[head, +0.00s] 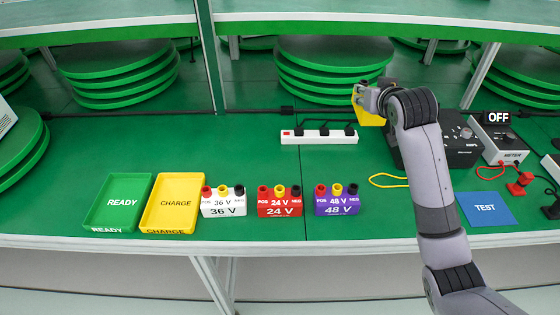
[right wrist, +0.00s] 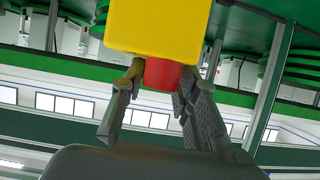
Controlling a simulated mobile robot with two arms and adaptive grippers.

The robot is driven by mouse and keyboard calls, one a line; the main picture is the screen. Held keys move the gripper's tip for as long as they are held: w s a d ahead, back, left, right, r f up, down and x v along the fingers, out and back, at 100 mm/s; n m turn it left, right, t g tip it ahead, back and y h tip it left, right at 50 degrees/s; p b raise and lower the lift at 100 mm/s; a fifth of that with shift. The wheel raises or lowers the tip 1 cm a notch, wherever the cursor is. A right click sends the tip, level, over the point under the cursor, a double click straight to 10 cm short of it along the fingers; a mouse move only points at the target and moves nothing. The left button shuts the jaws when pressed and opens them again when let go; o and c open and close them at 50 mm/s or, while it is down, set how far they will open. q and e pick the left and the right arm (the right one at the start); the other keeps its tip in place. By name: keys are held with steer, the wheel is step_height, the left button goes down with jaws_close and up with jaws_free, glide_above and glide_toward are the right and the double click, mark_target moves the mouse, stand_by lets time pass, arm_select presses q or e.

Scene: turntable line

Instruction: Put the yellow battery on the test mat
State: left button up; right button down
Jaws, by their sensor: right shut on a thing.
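The yellow battery (head: 368,113) is up in the air near the back of the bench, to the right of the white power strip. My right gripper (head: 370,97) is shut on it. In the right wrist view the yellow battery (right wrist: 158,28) fills the top middle, and its red post (right wrist: 162,73) sits between the fingers of my right gripper (right wrist: 158,88). The blue test mat (head: 485,208), marked TEST, lies bare at the right front of the bench, apart from the battery. My left gripper is not in view.
Green READY tray (head: 98,217) and yellow CHARGE tray (head: 150,217) lie front left. White 36 V (head: 222,204), red 24 V (head: 280,204) and purple 48 V (head: 337,204) blocks stand beside them. A black unit (head: 458,150), meter (head: 500,145) and red clip (head: 520,183) stand near the mat.

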steer(key=shift+w+r, duration=0.1)
steer(key=shift+w, duration=0.05)
steer(key=shift+f, duration=0.2)
step_height(320, 180, down, 20)
steer(key=shift+a+r+b, duration=0.1)
steer(key=shift+r+b, duration=0.15)
steer(key=shift+b, duration=0.1)
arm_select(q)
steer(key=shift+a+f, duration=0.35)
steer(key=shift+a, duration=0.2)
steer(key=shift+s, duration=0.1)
arm_select(e)
steer(key=shift+f, duration=0.15)
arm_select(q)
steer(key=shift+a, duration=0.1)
arm_select(e)
steer(key=c, duration=1.2)
jaws_free()
steer(key=shift+f, duration=0.1)
steer(key=shift+c, duration=0.2)
